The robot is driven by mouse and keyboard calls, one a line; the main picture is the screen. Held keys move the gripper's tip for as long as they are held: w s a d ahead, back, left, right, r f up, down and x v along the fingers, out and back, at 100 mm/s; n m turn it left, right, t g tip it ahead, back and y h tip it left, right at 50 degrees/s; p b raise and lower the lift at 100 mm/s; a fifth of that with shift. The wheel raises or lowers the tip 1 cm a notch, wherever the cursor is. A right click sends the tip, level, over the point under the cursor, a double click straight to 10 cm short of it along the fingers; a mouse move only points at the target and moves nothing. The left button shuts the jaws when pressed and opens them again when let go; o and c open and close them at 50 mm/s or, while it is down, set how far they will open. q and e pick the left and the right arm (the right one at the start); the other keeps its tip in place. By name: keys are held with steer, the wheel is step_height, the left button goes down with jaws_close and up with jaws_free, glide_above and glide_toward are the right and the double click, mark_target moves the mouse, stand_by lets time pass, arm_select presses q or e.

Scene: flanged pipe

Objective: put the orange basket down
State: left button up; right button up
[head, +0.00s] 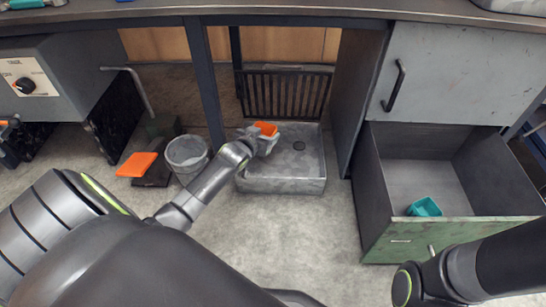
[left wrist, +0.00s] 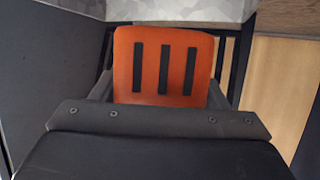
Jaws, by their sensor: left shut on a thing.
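The orange basket (head: 267,128) is a small orange piece at the end of my left arm in the head view, above the left part of the grey stone basin. In the left wrist view the basket (left wrist: 163,66) shows an orange wall with three dark slots, between my gripper's fingers. My left gripper (head: 262,139) is shut on it. The lower part of the basket is hidden behind the gripper. My right arm comes in at the lower right of the head view, but its gripper is not in view.
The stone basin (head: 290,186) stands on the floor with a dark drain. A bucket (head: 187,155) and an orange pedal (head: 137,164) are to its left. An open drawer (head: 412,238) holding a teal container (head: 425,207) is at right. The worktop (head: 290,10) overhangs the basin.

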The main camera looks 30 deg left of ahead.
arm_select(q)
step_height(320, 180, down, 5)
steer(key=b, duration=0.3)
steer(key=shift+f+b, duration=0.2)
steer(key=shift+b, duration=0.2)
step_height(320, 180, down, 4)
steer(key=b, duration=0.3)
steer(key=shift+r, duration=0.1)
steer(key=shift+f, duration=0.6)
steer(key=o, duration=1)
